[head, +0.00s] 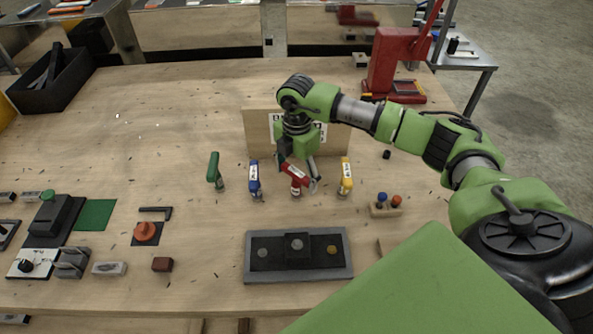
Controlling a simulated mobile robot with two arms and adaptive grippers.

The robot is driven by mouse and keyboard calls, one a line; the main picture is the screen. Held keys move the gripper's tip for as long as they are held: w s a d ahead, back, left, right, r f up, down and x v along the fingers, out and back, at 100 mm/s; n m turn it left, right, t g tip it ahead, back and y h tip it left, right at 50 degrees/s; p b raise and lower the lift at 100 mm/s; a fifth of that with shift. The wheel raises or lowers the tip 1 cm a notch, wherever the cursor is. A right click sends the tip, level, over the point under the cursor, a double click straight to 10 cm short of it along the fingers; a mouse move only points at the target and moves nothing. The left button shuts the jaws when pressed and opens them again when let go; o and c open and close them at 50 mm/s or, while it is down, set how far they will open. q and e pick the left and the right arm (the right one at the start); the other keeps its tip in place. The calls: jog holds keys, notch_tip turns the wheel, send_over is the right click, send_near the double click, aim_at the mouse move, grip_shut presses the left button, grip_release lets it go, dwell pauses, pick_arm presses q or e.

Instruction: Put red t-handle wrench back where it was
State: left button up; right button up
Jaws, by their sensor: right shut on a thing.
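The red t-handle wrench (294,175) is in my right gripper (299,163), which comes down from above and is shut on it. Its handle is tilted, and its lower end is close to the table; I cannot tell whether it touches or sits in anything. It is in a row between a blue t-handle wrench (254,180) on the left and a yellow one (345,177) on the right. A green one (213,168) stands at the row's left end. My left gripper is not in view.
A wooden board (258,133) with white labels stands behind the row, partly hidden by my right arm. A grey tray (250,236) lies in front. A small block with blue and red knobs (384,210) is to the right, and a red press (383,65) behind. The table's left middle is mostly clear.

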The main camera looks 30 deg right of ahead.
jog(key=shift+f, duration=0.15)
jog(key=o, duration=1.6)
